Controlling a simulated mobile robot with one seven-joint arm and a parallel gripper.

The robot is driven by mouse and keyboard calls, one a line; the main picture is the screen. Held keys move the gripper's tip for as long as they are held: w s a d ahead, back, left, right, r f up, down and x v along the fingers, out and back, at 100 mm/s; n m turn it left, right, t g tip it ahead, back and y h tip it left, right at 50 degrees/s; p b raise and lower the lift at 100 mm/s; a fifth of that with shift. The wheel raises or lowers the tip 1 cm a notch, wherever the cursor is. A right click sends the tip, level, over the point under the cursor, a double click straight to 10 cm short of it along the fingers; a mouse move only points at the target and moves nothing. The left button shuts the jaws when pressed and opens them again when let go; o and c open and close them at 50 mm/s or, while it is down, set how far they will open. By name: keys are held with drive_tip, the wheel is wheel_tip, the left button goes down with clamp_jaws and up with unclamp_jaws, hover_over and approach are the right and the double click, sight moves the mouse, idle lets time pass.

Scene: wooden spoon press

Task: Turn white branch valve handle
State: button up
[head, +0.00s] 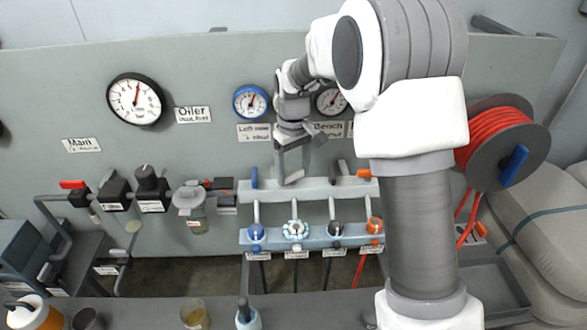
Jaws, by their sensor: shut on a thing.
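My gripper (293,176) reaches down from above to the upper white manifold bar (315,190), at the second branch from the left. Its fingers are shut on the white branch valve handle there. The handle is mostly hidden by the fingers, so its exact angle cannot be told. Below it on the same branch is a white and light-blue coupling (296,230) on the lower bar (315,243).
Neighbouring handles are blue (254,177) to the left, black (332,173) and orange (364,173) to the right. Gauges (251,102) sit above. A red hose reel (497,140) hangs at the right. An oiler bowl (190,205) is left of the manifold.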

sight(294, 173)
drive_tip(key=m, duration=0.6)
drive_tip(key=shift+m, duration=0.3)
idle(0.4)
drive_tip(key=o, duration=1.2)
drive_tip(key=shift+o, duration=0.2)
wheel_tip(294, 173, up, 18)
drive_tip(key=p, duration=0.1)
drive_tip(key=shift+f, duration=0.25)
